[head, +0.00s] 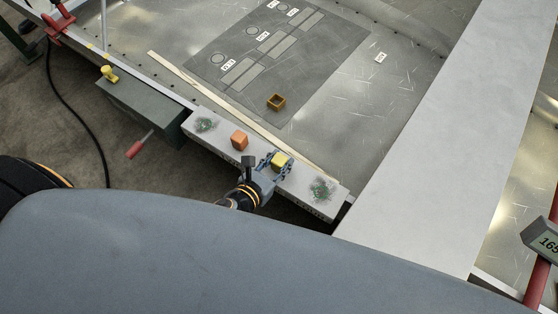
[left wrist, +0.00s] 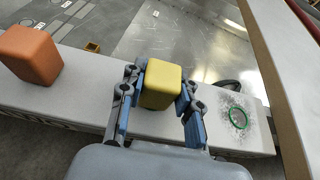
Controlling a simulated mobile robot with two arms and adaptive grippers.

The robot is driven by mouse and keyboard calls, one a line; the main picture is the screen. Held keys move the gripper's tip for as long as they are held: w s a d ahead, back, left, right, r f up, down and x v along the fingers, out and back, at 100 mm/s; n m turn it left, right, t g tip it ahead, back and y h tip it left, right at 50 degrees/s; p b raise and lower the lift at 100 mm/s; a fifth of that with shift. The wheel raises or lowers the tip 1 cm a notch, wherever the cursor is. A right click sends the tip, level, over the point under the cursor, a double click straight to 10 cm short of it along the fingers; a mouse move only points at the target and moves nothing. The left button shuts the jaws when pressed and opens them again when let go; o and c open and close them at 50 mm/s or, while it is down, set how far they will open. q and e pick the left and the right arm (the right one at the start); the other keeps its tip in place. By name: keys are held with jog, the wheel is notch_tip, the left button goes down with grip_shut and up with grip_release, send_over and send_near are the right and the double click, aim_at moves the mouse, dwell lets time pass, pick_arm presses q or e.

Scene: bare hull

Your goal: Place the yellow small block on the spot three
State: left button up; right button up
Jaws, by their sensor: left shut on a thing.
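The small yellow block (head: 280,160) is between the fingers of my left gripper (head: 275,163), above the pale ledge (head: 215,142). In the left wrist view the yellow block (left wrist: 162,84) fills the space between the blue-padded fingers of the left gripper (left wrist: 160,95), which is shut on it. I cannot tell whether the block still touches the ledge. The dark grey mat (head: 330,70) on the metal panel carries pale rectangles, circles and small white labels, too small to read surely. My right gripper is not in view.
An orange block (head: 239,140) stands on the ledge left of the gripper; it also shows in the left wrist view (left wrist: 30,54). A small hollow brown square (head: 276,101) sits on the mat. A dark green box (head: 140,108) is at the left. A wide pale beam (head: 450,140) runs at the right.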

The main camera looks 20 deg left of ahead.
pick_arm(q)
jog(key=o, duration=0.7)
jog(key=shift+f, duration=0.15)
jog(key=o, duration=0.4)
jog(key=shift+o, duration=0.2)
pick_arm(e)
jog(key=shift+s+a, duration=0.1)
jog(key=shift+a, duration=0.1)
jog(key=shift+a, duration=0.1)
pick_arm(q)
jog(key=shift+s+r, duration=0.15)
jog(key=shift+r, duration=0.1)
jog(key=b+v, duration=0.1)
jog(key=v, duration=1)
jog(key=shift+s, duration=0.3)
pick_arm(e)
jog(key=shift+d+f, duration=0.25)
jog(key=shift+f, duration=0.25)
